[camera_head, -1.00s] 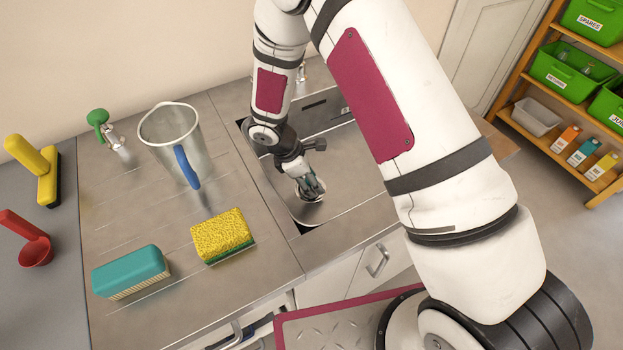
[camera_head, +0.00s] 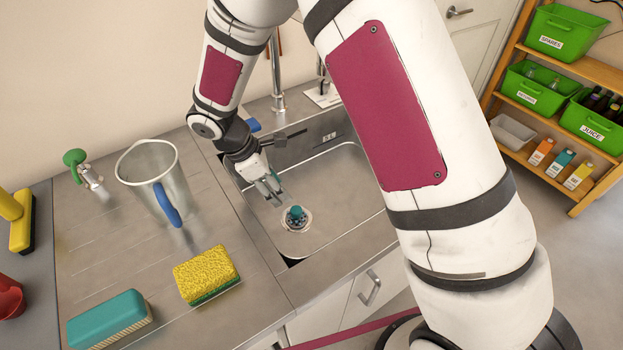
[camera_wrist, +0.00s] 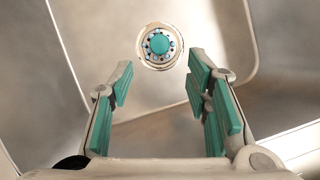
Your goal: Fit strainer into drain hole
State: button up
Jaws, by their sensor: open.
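The strainer (camera_head: 296,214), with a teal knob, sits at the drain hole (camera_head: 305,226) in the sink floor. In the wrist view the strainer (camera_wrist: 160,43) lies within the round metal ring of the drain hole (camera_wrist: 152,63), looking roughly centred. I cannot tell whether it is fully seated. My gripper (camera_head: 274,197) is above the sink, up and to the left of the strainer in the head view, apart from it. In the wrist view its teal-padded fingers (camera_wrist: 160,78) are spread wide with nothing between them.
The steel sink (camera_head: 345,190) has raised walls around it. On the drainboard at left stand a metal jug (camera_head: 140,168) with a blue handle, a yellow sponge (camera_head: 205,272), a teal brush (camera_head: 110,318) and a green-topped item (camera_head: 75,158). A tap (camera_head: 277,85) rises behind the sink.

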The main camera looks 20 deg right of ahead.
jog(key=s+d+r+m, duration=0.3)
jog(key=r, duration=0.4)
jog(key=s+d+r+m+t+y, duration=0.1)
jog(key=s+d+r+m, duration=0.1)
jog(key=d+r+m, duration=0.3)
jog(key=s+d+r+m, duration=0.1)
jog(key=s+d+r, duration=0.15)
jog(key=r, duration=0.55)
jog(key=s+d+r+m+t+y, duration=0.1)
jog(key=s+r+m, duration=0.2)
jog(key=s, duration=0.5)
jog(key=s+d+r+m+t+y, duration=0.2)
jog(key=s+r+m, duration=0.2)
jog(key=s+m, duration=0.2)
jog(key=shift+s, duration=1.2)
